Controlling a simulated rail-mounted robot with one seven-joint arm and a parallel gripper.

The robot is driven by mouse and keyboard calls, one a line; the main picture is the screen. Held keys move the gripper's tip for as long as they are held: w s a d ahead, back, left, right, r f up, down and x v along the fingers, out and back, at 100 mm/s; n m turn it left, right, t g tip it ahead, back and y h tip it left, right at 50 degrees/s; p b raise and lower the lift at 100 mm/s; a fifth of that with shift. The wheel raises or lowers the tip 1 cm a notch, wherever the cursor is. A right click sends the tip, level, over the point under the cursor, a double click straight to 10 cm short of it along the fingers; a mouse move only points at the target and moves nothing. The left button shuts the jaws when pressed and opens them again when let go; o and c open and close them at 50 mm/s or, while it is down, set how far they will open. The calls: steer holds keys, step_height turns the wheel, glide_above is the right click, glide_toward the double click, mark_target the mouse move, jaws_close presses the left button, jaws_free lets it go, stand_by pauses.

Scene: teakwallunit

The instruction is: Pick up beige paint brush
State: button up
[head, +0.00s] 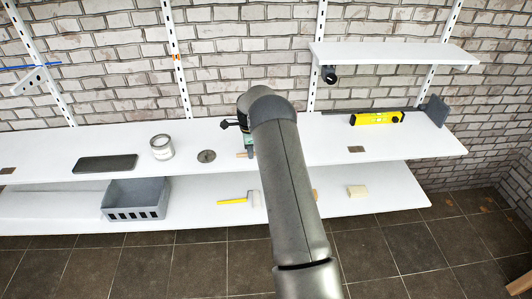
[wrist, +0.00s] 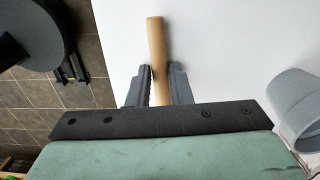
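The beige paint brush shows in the wrist view as a smooth wooden handle (wrist: 157,45) over the white shelf. A short tan end of it (head: 241,155) shows beside my gripper in the head view; its other end is hidden. My gripper (wrist: 159,82) has one dark finger on each side of the handle. Both fingers appear to press against it, with no clear gap. In the head view my arm hides most of my gripper (head: 248,148), which is low over the upper shelf.
On the upper white shelf (head: 60,145) are a dark flat slab (head: 105,163), a metal can (head: 162,147), a round grey disc (head: 206,156) and a yellow level (head: 377,118). Below are a grey crate (head: 135,199), a yellow-handled roller (head: 235,201) and a beige block (head: 357,191). A small shelf (head: 395,53) overhangs the right.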

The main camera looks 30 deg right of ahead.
jaws_close()
steer(key=shift+r, duration=0.15)
steer(key=shift+r, duration=0.25)
step_height(320, 180, up, 2)
steer(key=shift+r+b, duration=0.1)
steer(key=shift+b, duration=0.3)
steer(key=s+a+r+b, duration=0.4)
steer(key=s+a+r, duration=0.5)
steer(key=s+r, duration=0.1)
steer(key=shift+s, duration=0.4)
steer(key=shift+c, duration=0.2)
jaws_free()
jaws_close()
steer(key=shift+a, duration=0.1)
stand_by(0.6)
